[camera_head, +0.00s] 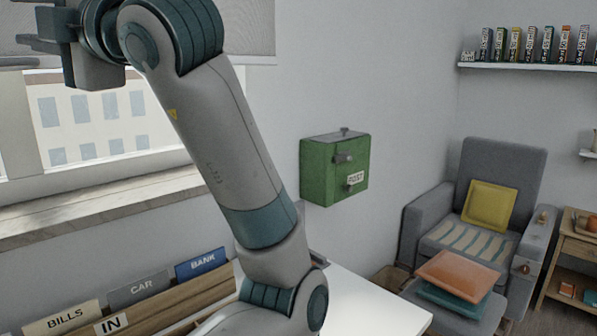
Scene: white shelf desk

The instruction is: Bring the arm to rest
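One arm of mine, which I take to be the left, rises from the bottom middle and leans up to the left across the picture. Its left gripper (38,42) is at the top left corner, in front of the window. The gripper is seen from the side and partly cut off, so I cannot tell whether its fingers are open or shut. No object shows in it. My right gripper is not in view.
A wooden file holder (190,302) marked IN holds BILLS, CAR and BANK folders at the lower left. A white desktop (375,308) lies right of the arm. A green post box (320,172) hangs on the wall. A grey armchair (425,222) stands at the right.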

